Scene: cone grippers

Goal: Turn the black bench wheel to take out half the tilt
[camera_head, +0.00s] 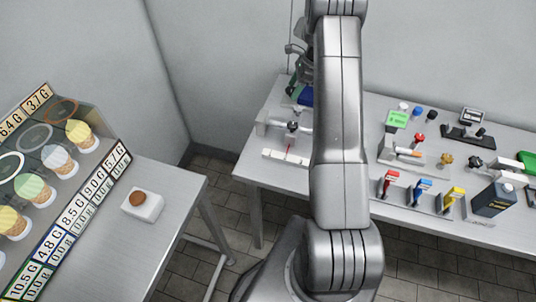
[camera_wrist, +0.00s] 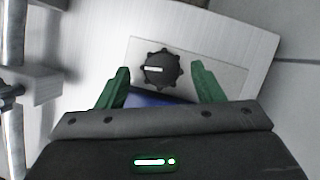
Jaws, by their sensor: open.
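The black wheel (camera_wrist: 162,70) has a lobed rim and a white mark lying nearly level across its face. It sits on a pale plate (camera_wrist: 215,75) in the wrist view. My gripper (camera_wrist: 159,68) is open, with one green finger on each side of the wheel and a visible gap to each. I cannot tell the height of the fingers above the wheel. In the head view my gripper (camera_head: 297,90) is at the back left of the bench, partly behind my arm, and I cannot make out the wheel there.
A metal bracket (camera_head: 268,122) with a dark knob (camera_head: 292,127) and a white strip with a red pointer (camera_head: 288,149) are near the bench's left edge. Coloured switches, a dark canister (camera_head: 494,199) and other fixtures fill the right side.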

